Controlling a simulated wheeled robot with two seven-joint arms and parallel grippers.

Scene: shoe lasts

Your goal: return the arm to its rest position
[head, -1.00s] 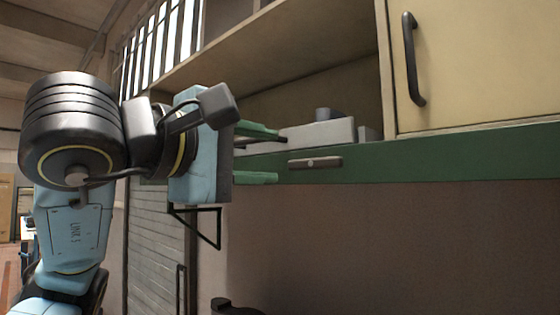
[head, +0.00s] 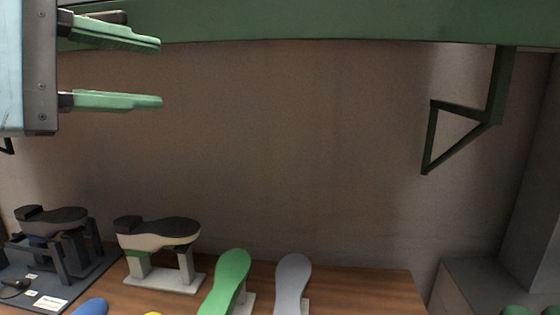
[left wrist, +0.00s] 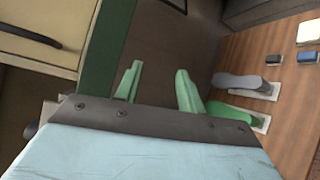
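In the left wrist view my left gripper (left wrist: 160,70) also shows open and empty, with the fingers over the brown wall and clear of the bench. Two small green tips show at the bottom right edge of the head view. They may belong to my right gripper, but too little shows to tell its state.
A green beam (head: 300,22) with a triangular bracket (head: 462,120) runs above. Below, a wooden bench (head: 370,290) carries a dark shoe last (head: 52,220) on a stand, a cream and black last (head: 158,232), a green last (head: 228,280) and a grey last (head: 292,280). The wall between is bare.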

